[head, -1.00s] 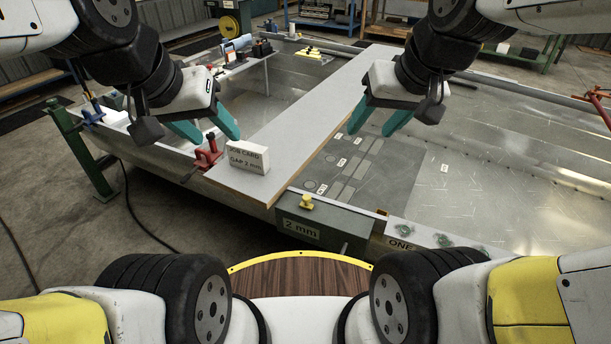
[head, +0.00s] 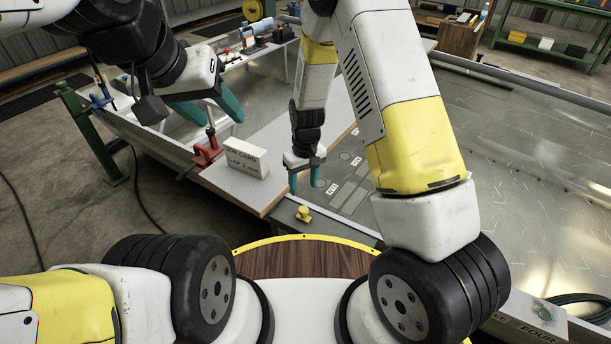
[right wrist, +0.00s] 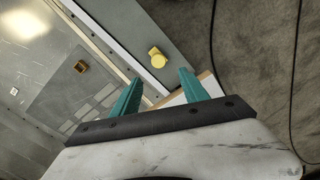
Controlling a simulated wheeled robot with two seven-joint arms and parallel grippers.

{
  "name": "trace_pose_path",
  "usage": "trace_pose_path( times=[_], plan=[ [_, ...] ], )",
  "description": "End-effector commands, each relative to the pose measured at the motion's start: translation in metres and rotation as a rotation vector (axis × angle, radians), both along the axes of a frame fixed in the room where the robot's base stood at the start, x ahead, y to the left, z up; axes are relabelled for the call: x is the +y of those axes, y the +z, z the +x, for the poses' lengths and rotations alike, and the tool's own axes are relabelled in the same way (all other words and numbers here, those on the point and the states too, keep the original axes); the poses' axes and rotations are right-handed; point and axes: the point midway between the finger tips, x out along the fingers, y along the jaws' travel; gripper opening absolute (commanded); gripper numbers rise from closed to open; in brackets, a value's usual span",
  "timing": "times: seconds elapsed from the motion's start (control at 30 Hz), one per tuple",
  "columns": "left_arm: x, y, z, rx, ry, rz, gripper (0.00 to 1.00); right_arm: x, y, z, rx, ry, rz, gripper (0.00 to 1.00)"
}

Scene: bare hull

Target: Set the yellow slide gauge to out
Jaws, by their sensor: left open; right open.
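The yellow slide gauge (head: 303,214) is a small yellow knob on the grey front edge of the hull, near the end of the plank. It also shows in the right wrist view (right wrist: 157,58), ahead of the fingertips and roughly between them. My right gripper (head: 304,190) is open and empty, with teal fingers pointing down just behind and above the gauge, apart from it. Its fingers show in the right wrist view (right wrist: 160,82). My left gripper (head: 218,112) is open and empty above the hull's left part. The right arm hides the gauge's surface label.
A white job card block (head: 246,158) stands on the grey plank (head: 268,178), beside a red clamp (head: 207,150). Flat plates with labels lie right of the plank. A green stand (head: 92,137) is at left.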

Motion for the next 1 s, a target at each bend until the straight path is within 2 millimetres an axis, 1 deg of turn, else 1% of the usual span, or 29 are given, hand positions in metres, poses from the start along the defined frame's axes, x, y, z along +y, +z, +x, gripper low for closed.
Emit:
trace_pose_path(
  times=[0.03,0.1,0.27,0.37,0.6,0.7,0.8,1.0],
  plan=[
    [0.0,0.0,0.0,0.0,0.0,0.0,0.52,0.002,-0.015,-0.003,0.012,0.015,-0.015,0.52],
    [0.0,0.0,0.0,0.0,0.0,0.0,0.52,0.003,-0.027,-0.004,0.017,0.028,-0.027,0.52],
    [0.0,0.0,0.0,0.0,0.0,0.0,0.52,0.003,-0.042,-0.004,0.02,0.039,-0.036,0.52],
    [0.0,0.0,0.0,0.0,0.0,0.0,0.52,0.003,-0.055,-0.005,0.022,0.038,-0.036,0.52],
    [0.0,0.0,0.0,0.0,0.0,0.0,0.52,0.003,-0.094,-0.005,0.023,0.037,-0.035,0.52],
    [0.0,0.0,0.0,0.0,0.0,0.0,0.52,0.003,-0.105,-0.005,0.022,0.037,-0.035,0.52],
    [0.0,0.0,0.0,0.0,0.0,0.0,0.52,0.003,-0.111,-0.005,0.02,0.037,-0.034,0.52],
    [0.0,0.0,0.0,0.0,0.0,0.0,0.52,0.004,-0.114,-0.004,0.02,0.037,-0.033,0.52]
  ],
)
